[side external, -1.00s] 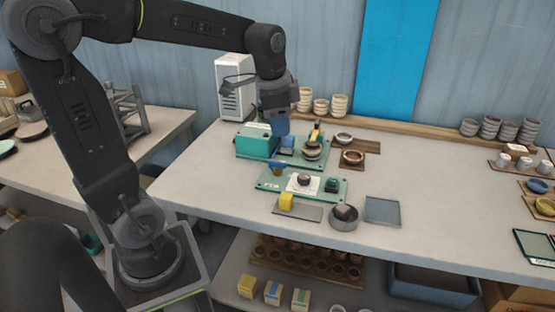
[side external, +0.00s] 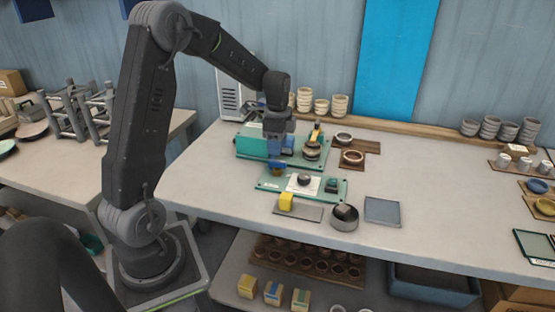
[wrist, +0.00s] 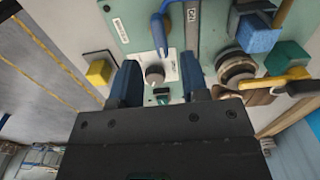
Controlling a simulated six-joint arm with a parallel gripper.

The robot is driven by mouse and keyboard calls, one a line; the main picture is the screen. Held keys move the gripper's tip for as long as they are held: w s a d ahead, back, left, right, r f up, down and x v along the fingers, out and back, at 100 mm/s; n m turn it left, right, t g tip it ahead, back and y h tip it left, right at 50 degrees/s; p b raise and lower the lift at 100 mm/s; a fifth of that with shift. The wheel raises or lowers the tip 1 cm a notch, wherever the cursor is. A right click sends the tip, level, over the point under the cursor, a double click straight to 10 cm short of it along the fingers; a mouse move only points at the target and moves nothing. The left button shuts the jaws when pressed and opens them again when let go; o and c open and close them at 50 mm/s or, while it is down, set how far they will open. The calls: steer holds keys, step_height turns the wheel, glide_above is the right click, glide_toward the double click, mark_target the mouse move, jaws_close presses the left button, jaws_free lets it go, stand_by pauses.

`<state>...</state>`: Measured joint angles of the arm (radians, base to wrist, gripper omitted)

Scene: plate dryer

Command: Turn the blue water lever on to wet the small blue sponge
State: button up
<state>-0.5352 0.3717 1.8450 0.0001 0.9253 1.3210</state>
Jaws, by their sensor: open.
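The blue water lever (side external: 279,164) stands at the left end of the front green board. In the wrist view it (wrist: 158,35) points down the picture, ahead of the fingers. A small blue block (side external: 288,143), which looks like the sponge, sits on the rear green station, partly behind my gripper. It also shows in the wrist view (wrist: 257,35). My gripper (side external: 274,150) points down just above the lever. In the wrist view its blue fingers (wrist: 160,76) are apart with nothing held between them. Contact with the lever is not visible.
The front board (side external: 264,184) carries a dark knob (side external: 304,179) on a white card and a dark green block (side external: 331,185). A yellow block (side external: 286,201), a round bowl (side external: 343,219) and a grey tray (side external: 382,210) lie in front. The table's right middle is clear.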

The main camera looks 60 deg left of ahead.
mark_target(277, 161)
steer(key=shift+f, duration=2.65)
steer(key=shift+c, duration=0.4)
jaws_close()
